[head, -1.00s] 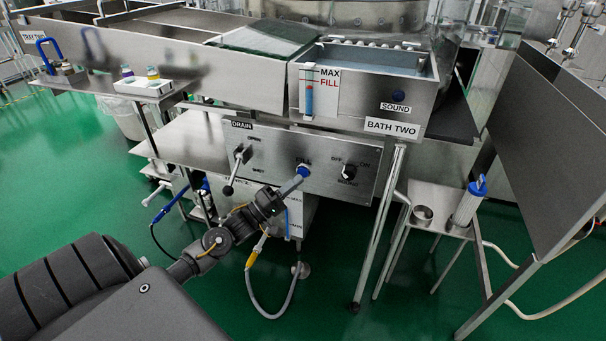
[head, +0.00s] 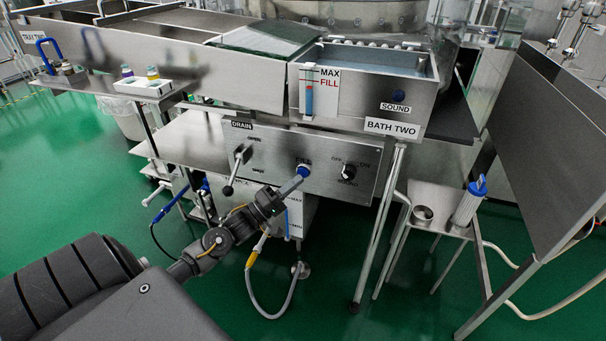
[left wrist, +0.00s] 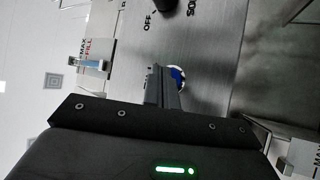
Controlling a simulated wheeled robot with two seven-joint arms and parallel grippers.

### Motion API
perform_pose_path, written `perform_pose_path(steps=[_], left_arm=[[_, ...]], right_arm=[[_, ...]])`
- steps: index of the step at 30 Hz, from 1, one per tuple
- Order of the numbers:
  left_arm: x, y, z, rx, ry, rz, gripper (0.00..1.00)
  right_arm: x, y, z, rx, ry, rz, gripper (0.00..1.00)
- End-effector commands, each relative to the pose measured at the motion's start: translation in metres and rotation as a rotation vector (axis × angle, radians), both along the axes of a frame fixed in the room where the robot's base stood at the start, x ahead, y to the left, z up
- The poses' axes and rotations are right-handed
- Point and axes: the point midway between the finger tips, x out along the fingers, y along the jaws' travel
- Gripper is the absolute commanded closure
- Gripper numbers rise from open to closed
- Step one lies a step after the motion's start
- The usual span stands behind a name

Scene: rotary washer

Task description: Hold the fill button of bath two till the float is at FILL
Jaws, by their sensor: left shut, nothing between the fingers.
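Bath two (head: 375,62) is a steel tank holding water, with its name plate at the front right. Its level gauge (head: 309,101) has a blue float column whose top stands close to the red FILL mark, seemingly just under it. The gauge also shows in the left wrist view (left wrist: 90,63). The blue fill button (head: 303,170) is on the panel below; it shows partly behind the fingers in the left wrist view (left wrist: 178,76). My left gripper (head: 296,181) is shut and empty, its tips at the button and seemingly touching it. How far the button is pressed is hidden.
The drain lever (head: 236,170) is left of the button, and the sound knob (head: 348,172) is right of it. The blue sound button (head: 398,96) is on the tank front. A small side table (head: 436,208) holds a blue-topped cylinder (head: 468,203).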

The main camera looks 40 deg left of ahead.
Motion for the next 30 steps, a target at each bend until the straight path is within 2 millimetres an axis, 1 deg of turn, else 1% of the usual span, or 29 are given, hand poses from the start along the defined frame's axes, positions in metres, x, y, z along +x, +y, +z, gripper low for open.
perform_pose_path(steps=[15, 24, 30], left_arm=[[0.0002, 0.0001, 0.0001, 0.000, 0.000, 0.000, 1.00], [0.0074, 0.0027, 0.0006, 0.000, 0.000, 0.001, 1.00], [0.0075, 0.0027, 0.0002, 0.000, 0.000, 0.000, 1.00]], right_arm=[[0.0001, -0.0002, 0.0002, 0.000, 0.000, 0.000, 0.64], [0.0003, -0.0002, 0.0025, 0.000, 0.000, 0.000, 0.64], [0.0004, -0.0002, 0.0024, 0.000, -0.001, 0.000, 0.64]])
